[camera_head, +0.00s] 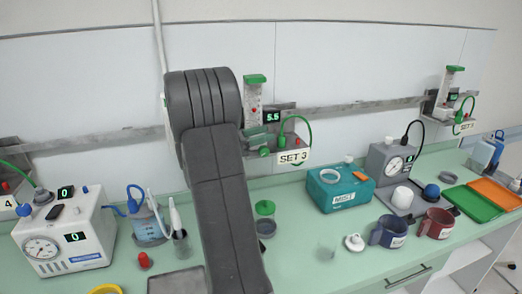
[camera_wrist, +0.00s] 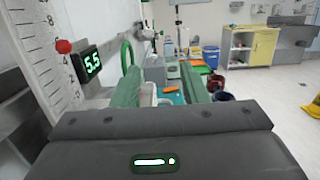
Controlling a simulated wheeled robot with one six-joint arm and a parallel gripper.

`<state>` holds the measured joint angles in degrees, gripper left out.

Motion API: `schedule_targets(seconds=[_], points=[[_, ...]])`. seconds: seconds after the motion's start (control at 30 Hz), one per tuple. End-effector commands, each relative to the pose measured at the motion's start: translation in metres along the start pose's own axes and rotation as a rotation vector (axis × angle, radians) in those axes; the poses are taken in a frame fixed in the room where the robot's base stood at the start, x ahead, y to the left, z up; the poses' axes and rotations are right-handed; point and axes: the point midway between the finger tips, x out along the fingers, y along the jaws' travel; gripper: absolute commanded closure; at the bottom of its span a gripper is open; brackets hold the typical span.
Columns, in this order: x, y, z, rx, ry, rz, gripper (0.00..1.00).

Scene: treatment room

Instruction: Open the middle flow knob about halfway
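The middle flow meter (camera_head: 254,95) stands on the wall rail, with a green cap, a clear scale tube and a red float. Its display (camera_head: 272,116) reads 5.5, and its label (camera_head: 292,157) reads SET 3. The display also shows in the wrist view (camera_wrist: 88,63), beside the red float (camera_wrist: 64,46). My gripper (camera_head: 258,137) is at the lower part of this meter. In the wrist view its two green fingers (camera_wrist: 168,88) stand apart. The knob is largely hidden by my arm and gripper, and I cannot tell whether the fingers touch it.
Another flow meter (camera_head: 450,90) hangs at the right; a SET 4 station is cut off at the left. On the green counter (camera_head: 310,240) stand a pump box (camera_head: 65,240), a teal MIST box (camera_head: 340,187), a grey gauge unit (camera_head: 388,160) and two mugs (camera_head: 388,231). A green hose curves beside the display.

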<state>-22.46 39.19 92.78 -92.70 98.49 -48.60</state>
Motion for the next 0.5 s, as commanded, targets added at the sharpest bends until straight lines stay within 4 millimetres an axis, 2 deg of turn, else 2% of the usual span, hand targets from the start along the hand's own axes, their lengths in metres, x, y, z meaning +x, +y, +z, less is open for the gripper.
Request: schedule_targets(seconds=[0.1,0.2,0.5], points=[[0.003,0.0,0.02,0.003,0.0,-0.001,0.6],[0.004,0.0,0.031,0.001,0.0,0.0,0.6],[0.005,0.0,0.037,-0.002,-0.001,0.0,0.6]])
